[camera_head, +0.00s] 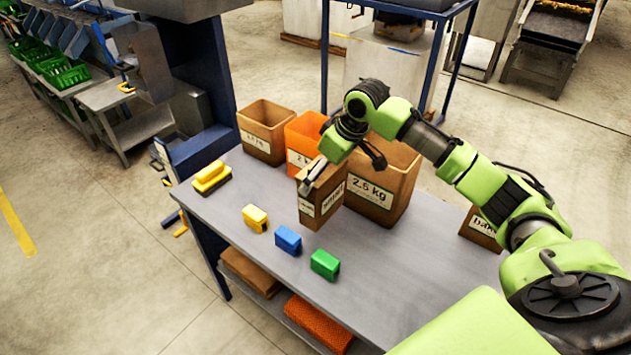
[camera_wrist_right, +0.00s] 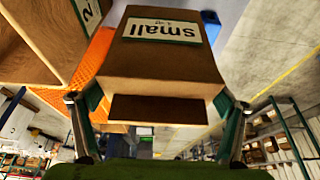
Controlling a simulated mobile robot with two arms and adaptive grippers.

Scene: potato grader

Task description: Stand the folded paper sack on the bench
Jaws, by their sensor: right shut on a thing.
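My right gripper (camera_head: 313,182) is shut on the top of a small brown paper sack (camera_head: 324,204) labelled "small". The sack is opened into a box shape and roughly upright, over the grey bench (camera_head: 400,285). I cannot tell whether its base touches the bench top. In the right wrist view the sack (camera_wrist_right: 168,62) fills the middle, between the two fingers (camera_wrist_right: 158,104), with its label upside down. My left gripper is not in view.
Close behind the held sack stand a 2.5 kg brown sack (camera_head: 397,165), an orange sack (camera_head: 305,130) and another brown sack (camera_head: 262,117). Yellow (camera_head: 255,218), blue (camera_head: 288,239) and green (camera_head: 324,263) blocks lie in front. The bench's right part is mostly clear.

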